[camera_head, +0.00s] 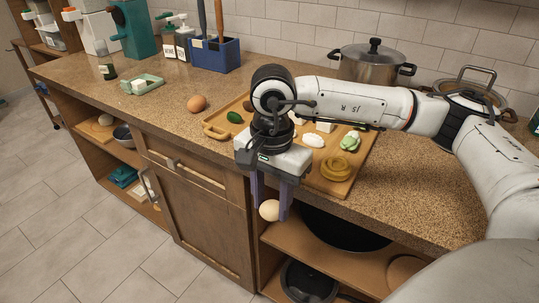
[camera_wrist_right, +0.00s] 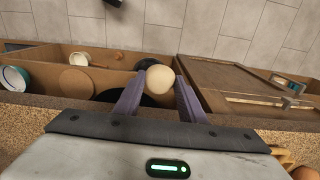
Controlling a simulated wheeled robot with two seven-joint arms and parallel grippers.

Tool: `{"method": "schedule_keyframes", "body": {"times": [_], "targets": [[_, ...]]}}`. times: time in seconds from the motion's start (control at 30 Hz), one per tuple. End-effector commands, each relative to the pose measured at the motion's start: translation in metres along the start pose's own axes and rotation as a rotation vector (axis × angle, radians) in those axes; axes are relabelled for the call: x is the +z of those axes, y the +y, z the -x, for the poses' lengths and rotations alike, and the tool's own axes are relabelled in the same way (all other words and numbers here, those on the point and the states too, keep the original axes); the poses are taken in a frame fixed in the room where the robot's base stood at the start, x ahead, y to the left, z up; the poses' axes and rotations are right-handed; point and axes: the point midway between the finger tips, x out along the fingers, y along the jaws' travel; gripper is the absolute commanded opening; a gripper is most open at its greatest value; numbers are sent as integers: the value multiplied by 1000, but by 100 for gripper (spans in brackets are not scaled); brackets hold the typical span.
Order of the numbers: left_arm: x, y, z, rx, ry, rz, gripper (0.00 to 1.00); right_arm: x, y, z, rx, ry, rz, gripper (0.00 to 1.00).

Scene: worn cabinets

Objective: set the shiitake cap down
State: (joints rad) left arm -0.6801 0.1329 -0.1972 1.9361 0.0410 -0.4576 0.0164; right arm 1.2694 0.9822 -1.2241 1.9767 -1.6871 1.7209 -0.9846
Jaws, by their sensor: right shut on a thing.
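My right gripper (camera_head: 271,208) points down in front of the counter's front edge, over the open shelves. It is shut on a pale cream, rounded thing, taken here as the shiitake cap (camera_head: 267,211). The cap sits between the purple-grey fingertips, and it also shows in the right wrist view (camera_wrist_right: 160,78). It hangs clear of the counter, below the level of its top. Its underside is hidden. My left gripper is in neither view.
A wooden board (camera_head: 333,187) with several foods lies on the counter (camera_head: 420,205) behind my gripper. A brown round item (camera_head: 197,103) and a blue caddy (camera_head: 213,54) stand farther left. Below are open shelves with a dark bowl (camera_head: 345,230) and a cabinet door (camera_head: 207,214).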

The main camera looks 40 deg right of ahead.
Motion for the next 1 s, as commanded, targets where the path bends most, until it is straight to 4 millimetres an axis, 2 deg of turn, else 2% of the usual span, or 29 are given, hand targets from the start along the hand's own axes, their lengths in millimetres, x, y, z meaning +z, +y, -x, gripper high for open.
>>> {"method": "schedule_keyframes", "body": {"times": [0.03,0.2,0.4,0.57,0.83,1.0], "targets": [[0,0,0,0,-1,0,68,12,11,-23,10,-5,154,15],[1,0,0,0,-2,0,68,40,30,-75,6,-5,596,15],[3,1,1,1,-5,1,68,63,45,-117,2,-4,954,15],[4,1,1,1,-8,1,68,77,56,-145,3,-4,1180,15],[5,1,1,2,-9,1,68,82,54,-147,-6,-3,1215,15],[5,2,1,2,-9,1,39,80,54,-146,-3,-2,1207,15]]}}
